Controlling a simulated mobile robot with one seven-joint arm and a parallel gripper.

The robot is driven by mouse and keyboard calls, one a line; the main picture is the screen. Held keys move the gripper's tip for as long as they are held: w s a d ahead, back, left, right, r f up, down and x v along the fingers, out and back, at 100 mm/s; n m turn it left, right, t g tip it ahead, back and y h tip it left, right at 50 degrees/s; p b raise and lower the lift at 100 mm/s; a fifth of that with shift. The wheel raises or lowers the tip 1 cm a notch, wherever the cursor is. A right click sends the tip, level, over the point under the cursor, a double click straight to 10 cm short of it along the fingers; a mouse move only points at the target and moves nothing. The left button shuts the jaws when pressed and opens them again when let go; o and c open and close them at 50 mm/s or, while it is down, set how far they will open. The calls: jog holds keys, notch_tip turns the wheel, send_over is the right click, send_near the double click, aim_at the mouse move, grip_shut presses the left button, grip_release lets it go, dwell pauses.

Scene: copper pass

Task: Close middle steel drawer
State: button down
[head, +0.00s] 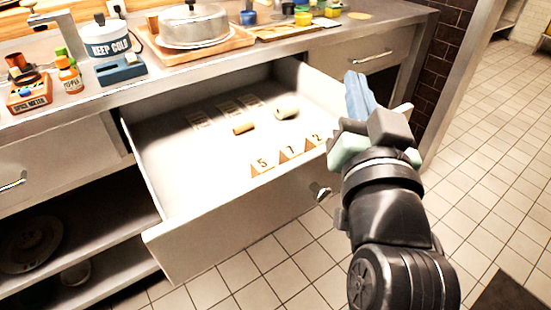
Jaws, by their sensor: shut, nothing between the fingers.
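The middle steel drawer (225,222) is pulled well out from under the counter in the head view. My gripper (357,84) is shut and empty, with pale blue fingers pointing up and away. In the picture it overlaps the drawer's right side near the front corner; I cannot tell whether it touches.
A closed drawer (370,58) is at right. Open shelves (110,262) lie below left.

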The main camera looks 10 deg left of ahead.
notch_tip(320, 180, down, 9)
jog(key=d+m+g+y+p, duration=0.2)
jog(key=g+p, duration=0.2)
jog(key=p, duration=0.1)
jog(key=m+g+y+p, duration=0.5)
jog(key=y+p, duration=0.1)
jog(key=p, duration=0.4)
send_near(253, 218)
jog(key=x, duration=0.5)
jog(key=shift+f, duration=0.25)
jog(key=shift+w+a, duration=0.45)
jog(key=shift+w, duration=0.15)
jog(key=shift+a, duration=0.1)
